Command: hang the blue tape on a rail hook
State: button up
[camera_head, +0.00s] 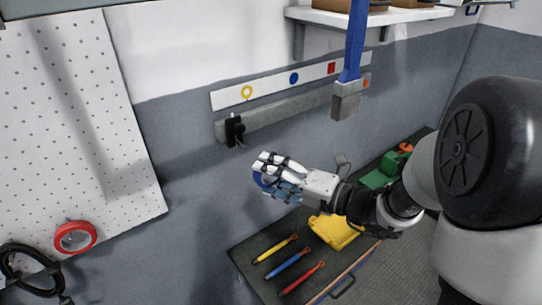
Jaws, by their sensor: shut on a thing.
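My gripper (264,176) is at mid picture, in front of the grey wall and above the bench. It is shut on the blue tape (260,182), a roll partly hidden by the fingers. The grey rail (290,107) runs along the wall above and behind the gripper. A black hook or clip (235,130) sits at the rail's left end, above and left of the gripper. The tape is apart from the rail.
A blue strap (355,40) with a grey block (347,100) hangs before the rail's right part. Red tape (75,237) hangs on the pegboard (85,120) at left. The bench holds several coloured tools (288,264) and a yellow item (333,231).

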jog(key=w+a+b, duration=0.3)
jog(key=w+a, duration=0.2)
jog(key=w, duration=0.3)
jog(key=shift+a, duration=0.3)
dwell(0.8)
jog(key=shift+w+a+f, duration=0.15)
jog(key=shift+w+f, duration=0.1)
jog(key=shift+f, duration=0.15)
jog(key=shift+c, duration=0.5)
jog(key=shift+f, duration=0.1)
jog(key=shift+c, duration=0.6)
